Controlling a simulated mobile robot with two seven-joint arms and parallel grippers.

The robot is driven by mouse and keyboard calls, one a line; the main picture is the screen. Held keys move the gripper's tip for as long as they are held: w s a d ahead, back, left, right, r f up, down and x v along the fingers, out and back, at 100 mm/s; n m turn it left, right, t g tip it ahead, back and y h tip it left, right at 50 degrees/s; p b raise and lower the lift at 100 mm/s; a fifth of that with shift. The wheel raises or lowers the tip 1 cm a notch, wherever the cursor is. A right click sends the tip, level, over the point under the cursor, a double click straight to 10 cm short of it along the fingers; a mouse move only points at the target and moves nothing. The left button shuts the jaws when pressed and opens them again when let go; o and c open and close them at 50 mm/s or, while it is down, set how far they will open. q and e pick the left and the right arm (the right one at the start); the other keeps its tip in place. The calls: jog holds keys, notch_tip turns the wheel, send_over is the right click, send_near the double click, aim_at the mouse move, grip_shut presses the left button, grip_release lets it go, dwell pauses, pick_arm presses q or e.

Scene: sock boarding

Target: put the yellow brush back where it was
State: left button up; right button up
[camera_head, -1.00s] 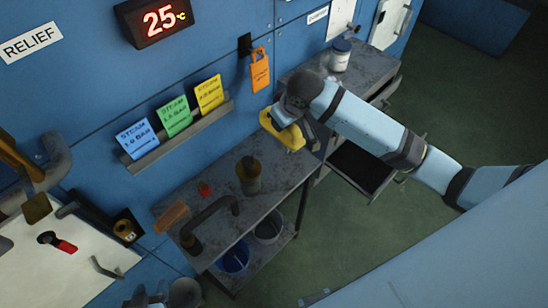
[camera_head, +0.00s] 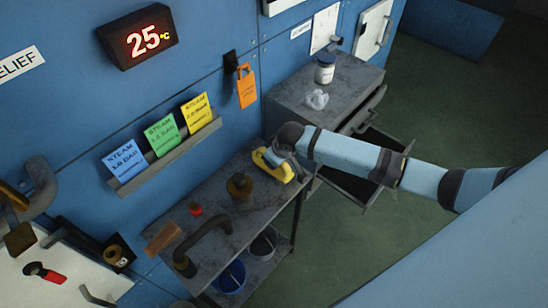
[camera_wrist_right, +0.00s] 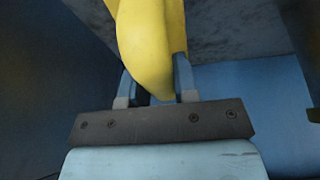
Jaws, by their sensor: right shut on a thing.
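The yellow brush (camera_head: 284,174) is at the far right end of the grey bench (camera_head: 222,204) in the head view. My right gripper (camera_head: 278,160) is shut on it from above. I cannot tell whether the brush touches the bench top or hangs just over it. In the right wrist view the yellow brush (camera_wrist_right: 150,45) stands between the two fingers of my right gripper (camera_wrist_right: 157,85); its far end is cut off by the frame. My left gripper is out of view.
A brown bottle (camera_head: 240,188), a small red item (camera_head: 196,209), a tan block (camera_head: 163,239) and a dark bent pipe (camera_head: 205,231) are on the bench. A grey cabinet (camera_head: 350,80) with an open drawer (camera_head: 350,180) stands right, bearing a white jar (camera_head: 325,69) and crumpled white cloth (camera_head: 316,99).

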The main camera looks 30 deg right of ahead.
jog(key=o, duration=0.8)
jog(key=shift+f, duration=0.15)
jog(key=shift+o, duration=0.2)
jog(key=v, duration=1.2)
jog(key=shift+b, duration=0.35)
